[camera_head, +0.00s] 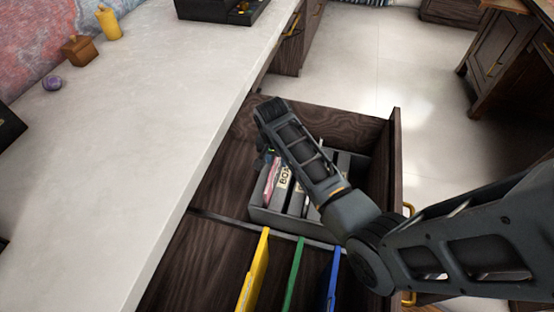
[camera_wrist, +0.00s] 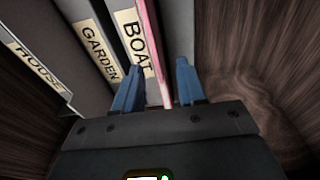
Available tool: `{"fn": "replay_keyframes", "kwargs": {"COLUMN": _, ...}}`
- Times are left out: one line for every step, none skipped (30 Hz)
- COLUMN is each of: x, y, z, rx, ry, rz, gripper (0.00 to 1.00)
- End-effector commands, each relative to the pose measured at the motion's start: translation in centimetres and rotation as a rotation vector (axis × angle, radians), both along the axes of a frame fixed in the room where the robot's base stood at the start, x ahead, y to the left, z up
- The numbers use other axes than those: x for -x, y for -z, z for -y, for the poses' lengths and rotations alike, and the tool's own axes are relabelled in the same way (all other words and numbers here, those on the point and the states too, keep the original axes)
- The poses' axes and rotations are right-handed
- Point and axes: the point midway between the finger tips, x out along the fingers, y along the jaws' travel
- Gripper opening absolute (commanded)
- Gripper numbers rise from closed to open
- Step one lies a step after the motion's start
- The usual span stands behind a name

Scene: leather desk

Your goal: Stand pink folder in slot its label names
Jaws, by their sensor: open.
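The pink folder (camera_head: 270,184) stands in the left end of a grey slotted holder (camera_head: 281,224) inside the open drawer. In the wrist view the pink folder (camera_wrist: 151,50) shows as a thin upright edge right beside the BOAT label (camera_wrist: 136,45). The GARDEN label (camera_wrist: 99,50) and HOUSE label (camera_wrist: 36,65) are further left. My gripper (camera_wrist: 158,88) is open, with one blue finger on each side of the pink edge; I cannot tell whether they touch it. In the head view my arm hides the fingertips and part of the holder. No label on the folder is readable.
Yellow (camera_head: 255,274), green (camera_head: 294,273) and blue (camera_head: 333,279) folders stand in the drawer's nearer section, behind a divider. The drawer's wooden side wall (camera_head: 396,158) is right of the holder. The pale desk top (camera_head: 150,130) is on the left, mostly clear.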

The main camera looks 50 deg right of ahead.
Motion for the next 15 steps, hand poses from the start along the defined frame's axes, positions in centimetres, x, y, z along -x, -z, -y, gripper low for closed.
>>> {"fn": "replay_keyframes", "kwargs": {"x": 0.0, "y": -1.2, "z": -0.1, "rx": 0.001, "ry": 0.0, "rz": 0.003, "gripper": 0.4}}
{"fn": "replay_keyframes", "kwargs": {"x": 0.0, "y": -1.8, "z": -0.2, "rx": 0.002, "ry": 0.0, "rz": 0.004, "gripper": 0.4}}
{"fn": "replay_keyframes", "kwargs": {"x": 0.0, "y": -2.6, "z": -0.3, "rx": 0.002, "ry": 0.0, "rz": 0.004, "gripper": 0.4}}
{"fn": "replay_keyframes", "kwargs": {"x": 0.1, "y": -3.2, "z": -0.4, "rx": 0.002, "ry": -0.001, "rz": 0.004, "gripper": 0.4}}
{"fn": "replay_keyframes", "kwargs": {"x": 0.1, "y": -3.9, "z": -0.5, "rx": 0.001, "ry": -0.001, "rz": 0.003, "gripper": 0.4}}
{"fn": "replay_keyframes", "kwargs": {"x": 0.2, "y": -4.7, "z": -0.7, "rx": 0.001, "ry": -0.001, "rz": 0.003, "gripper": 0.4}}
{"fn": "replay_keyframes", "kwargs": {"x": 0.2, "y": -5.3, "z": -0.8, "rx": 0.001, "ry": -0.001, "rz": 0.002, "gripper": 0.4}}
{"fn": "replay_keyframes", "kwargs": {"x": 0.2, "y": -5.9, "z": -0.8, "rx": 0.001, "ry": -0.001, "rz": 0.003, "gripper": 0.4}}
{"fn": "replay_keyframes", "kwargs": {"x": 0.2, "y": -6.6, "z": -1.0, "rx": 0.001, "ry": -0.001, "rz": 0.002, "gripper": 0.4}}
{"fn": "replay_keyframes", "kwargs": {"x": 0.3, "y": -7.1, "z": -1.0, "rx": 0.001, "ry": -0.001, "rz": 0.002, "gripper": 0.4}}
{"fn": "replay_keyframes", "kwargs": {"x": 0.3, "y": -7.6, "z": -1.1, "rx": 0.0, "ry": -0.001, "rz": 0.002, "gripper": 0.4}}
{"fn": "replay_keyframes", "kwargs": {"x": 0.3, "y": -8.2, "z": -1.2, "rx": 0.001, "ry": -0.001, "rz": 0.002, "gripper": 0.4}}
{"fn": "replay_keyframes", "kwargs": {"x": 0.3, "y": -8.6, "z": -1.3, "rx": 0.0, "ry": -0.001, "rz": 0.002, "gripper": 0.4}}
{"fn": "replay_keyframes", "kwargs": {"x": 0.3, "y": -8.9, "z": -1.3, "rx": 0.001, "ry": -0.001, "rz": 0.001, "gripper": 0.4}}
{"fn": "replay_keyframes", "kwargs": {"x": 0.3, "y": -9.3, "z": -1.4, "rx": 0.001, "ry": -0.001, "rz": 0.001, "gripper": 0.4}}
